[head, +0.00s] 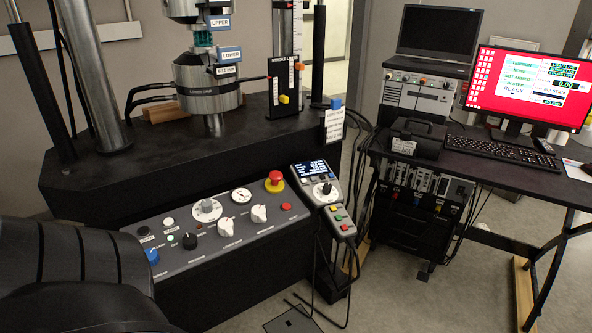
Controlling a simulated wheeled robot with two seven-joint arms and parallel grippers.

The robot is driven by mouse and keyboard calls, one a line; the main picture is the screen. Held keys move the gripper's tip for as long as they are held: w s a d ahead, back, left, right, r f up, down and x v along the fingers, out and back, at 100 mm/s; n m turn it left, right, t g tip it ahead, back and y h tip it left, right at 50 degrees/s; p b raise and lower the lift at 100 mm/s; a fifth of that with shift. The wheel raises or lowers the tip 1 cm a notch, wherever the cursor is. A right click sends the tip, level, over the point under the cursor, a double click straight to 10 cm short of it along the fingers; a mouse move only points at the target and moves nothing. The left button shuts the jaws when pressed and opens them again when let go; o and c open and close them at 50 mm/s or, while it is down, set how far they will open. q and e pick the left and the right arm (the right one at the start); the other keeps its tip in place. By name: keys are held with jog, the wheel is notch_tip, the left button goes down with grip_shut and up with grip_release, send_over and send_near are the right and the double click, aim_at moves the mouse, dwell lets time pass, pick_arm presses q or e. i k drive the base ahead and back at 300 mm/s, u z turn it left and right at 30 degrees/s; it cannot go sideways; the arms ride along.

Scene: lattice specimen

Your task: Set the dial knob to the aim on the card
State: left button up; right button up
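A control panel (232,228) on the machine's front carries several knobs. A round dial knob (208,209) with a pale scale ring sits left of its middle. I cannot read its setting. Two white knobs (259,213) (227,223) and a black knob (189,241) are near it. Another black knob (323,189) is on the handset at the right. A white card (334,124) with small lines of text hangs at the machine's right corner; its text is too small to read. My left arm fills the lower left; neither gripper shows.
A red emergency button (275,181) stands up at the panel's far right. A blue knob (152,255) is beside my arm. The handset (319,186) has cables hanging to the floor. A desk (500,164) with a red-screened monitor (530,87) stands at the right.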

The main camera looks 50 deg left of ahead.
aim_at(327, 187)
jog(key=u, duration=1.75)
